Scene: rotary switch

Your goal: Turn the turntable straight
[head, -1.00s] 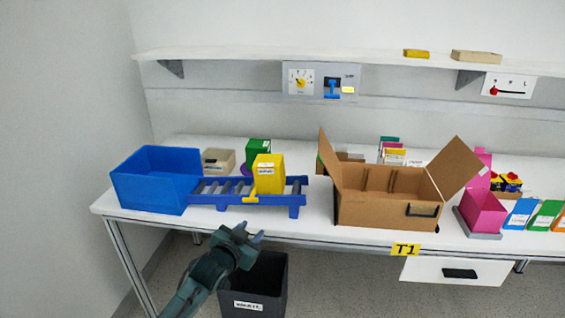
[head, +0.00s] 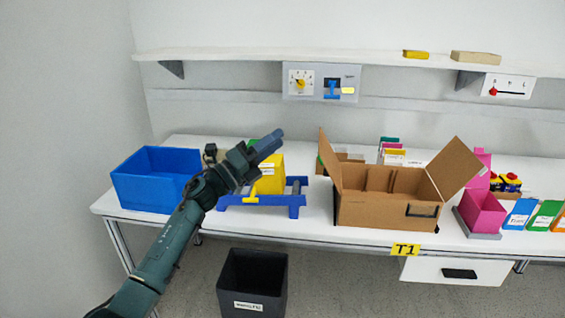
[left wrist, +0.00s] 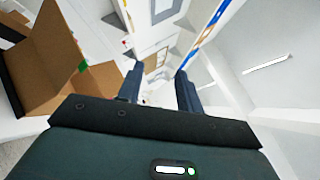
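No turntable can be made out for certain. A purple rounded base under the green box (head: 254,144) showed earlier and is now hidden behind my arm. My left gripper (head: 267,145) is raised over the back left of the table, in front of the green box in the head view. Its two fingers stand apart with nothing between them in the left wrist view (left wrist: 159,85). The rotary dial (head: 300,84) with a yellow knob is on the wall panel above. My right gripper is not in view.
A yellow box (head: 270,174) stands on the blue roller conveyor (head: 297,200), beside a blue bin (head: 150,185). An open cardboard box (head: 385,210) stands to the right. The shelf (head: 350,60) overhangs the back. A black bin (head: 252,282) is on the floor.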

